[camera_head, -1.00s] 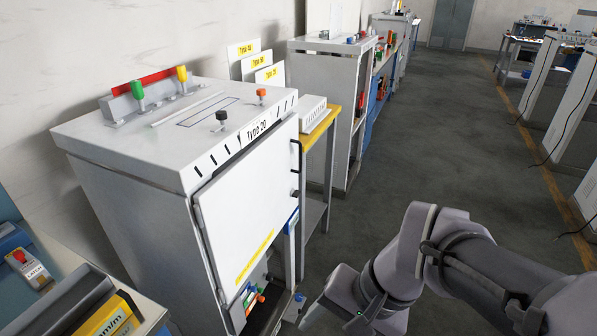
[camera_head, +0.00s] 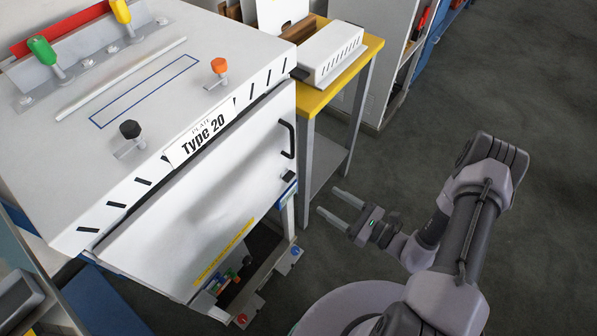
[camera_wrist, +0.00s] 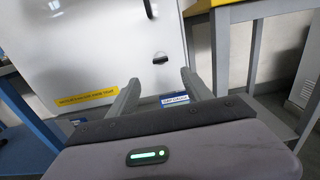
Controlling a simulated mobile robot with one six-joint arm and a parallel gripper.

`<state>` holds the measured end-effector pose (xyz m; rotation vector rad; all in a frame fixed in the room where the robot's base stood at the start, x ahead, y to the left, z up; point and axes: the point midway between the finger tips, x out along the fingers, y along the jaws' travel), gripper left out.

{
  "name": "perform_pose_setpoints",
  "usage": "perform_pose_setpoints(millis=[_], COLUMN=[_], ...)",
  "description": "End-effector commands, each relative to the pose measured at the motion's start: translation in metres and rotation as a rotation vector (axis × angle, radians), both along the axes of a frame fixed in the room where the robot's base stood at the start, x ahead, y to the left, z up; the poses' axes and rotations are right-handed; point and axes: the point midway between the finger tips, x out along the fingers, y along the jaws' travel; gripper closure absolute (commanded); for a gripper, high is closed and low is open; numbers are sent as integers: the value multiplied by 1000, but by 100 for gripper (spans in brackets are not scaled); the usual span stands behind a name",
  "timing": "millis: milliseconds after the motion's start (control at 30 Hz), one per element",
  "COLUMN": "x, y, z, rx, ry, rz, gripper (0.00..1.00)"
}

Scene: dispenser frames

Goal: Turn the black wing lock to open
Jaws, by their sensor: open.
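The black wing lock (camera_head: 289,176) sits near the right edge of the white door (camera_head: 215,195) of the Type 20 cabinet, below the black bar handle (camera_head: 290,139). In the wrist view the lock (camera_wrist: 160,58) is small and dark on the door, just beyond my fingertips and roughly between them. My gripper (camera_head: 330,202) is open and empty, to the right of the lock and apart from it. Its two fingers (camera_wrist: 160,77) point toward the door in the wrist view. The door looks shut.
A yellow-topped table (camera_head: 362,50) with a white vented box stands beside the cabinet, its legs close to my gripper. Knobs and green and yellow handles stand on the cabinet top (camera_head: 185,75). Coloured parts (camera_head: 235,280) show below the door. Grey floor (camera_head: 400,150) is clear at right.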

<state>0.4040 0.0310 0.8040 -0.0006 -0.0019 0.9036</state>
Motion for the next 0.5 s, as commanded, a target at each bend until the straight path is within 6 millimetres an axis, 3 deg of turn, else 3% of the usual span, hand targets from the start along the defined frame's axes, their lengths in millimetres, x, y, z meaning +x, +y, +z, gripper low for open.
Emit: perform_pose_setpoints(millis=[33, 300, 500], x=[8, 56, 76], y=[15, 77, 99], z=[-3, -3, -1], rx=[0, -2, -1], ry=[0, -2, -2], rz=[10, 10, 6], gripper=[42, 42, 42])
